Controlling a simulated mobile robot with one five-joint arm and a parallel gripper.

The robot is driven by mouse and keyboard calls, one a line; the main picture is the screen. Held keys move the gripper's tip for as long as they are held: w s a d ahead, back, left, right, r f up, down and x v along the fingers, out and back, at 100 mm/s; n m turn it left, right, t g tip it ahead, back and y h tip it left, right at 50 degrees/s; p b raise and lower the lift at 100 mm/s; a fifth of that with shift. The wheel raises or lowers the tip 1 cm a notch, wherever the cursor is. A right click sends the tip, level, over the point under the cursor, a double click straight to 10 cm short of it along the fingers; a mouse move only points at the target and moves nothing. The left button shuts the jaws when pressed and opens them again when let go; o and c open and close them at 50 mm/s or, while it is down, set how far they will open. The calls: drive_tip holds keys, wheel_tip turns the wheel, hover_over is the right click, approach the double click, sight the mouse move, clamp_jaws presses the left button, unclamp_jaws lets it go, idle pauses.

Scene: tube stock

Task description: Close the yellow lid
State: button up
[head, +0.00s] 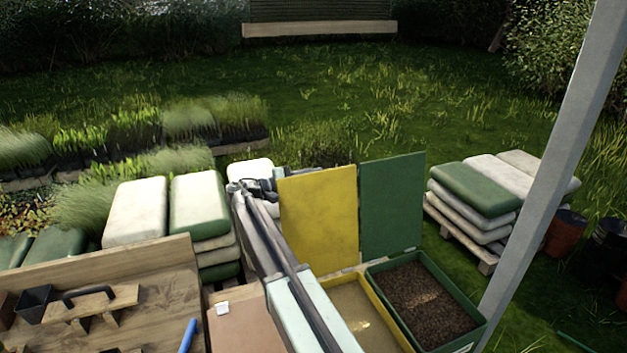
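The yellow lid (318,222) stands open, close to upright, at the back of a yellow-rimmed box (374,304) holding pale sandy material. My arm reaches away from the front, along the left of the box. My gripper (265,187) is at the arm's far end, beside the lid's upper left edge. Its fingers are small and dark, and part of it may be behind the lid. I cannot tell whether it touches the lid or whether its fingers are open.
A green lid (392,207) stands upright just right of the yellow one, over a green box (478,322) of dark soil. Stacked sacks (205,205) lie to the left, and more sacks (473,192) on a pallet at right. A grey post (553,165) rises at right. A wooden bench (165,275) is front left.

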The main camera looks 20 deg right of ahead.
drive_tip(key=shift+d, duration=0.1)
clamp_jaws()
drive_tip(key=shift+w, duration=0.15)
idle(1.3)
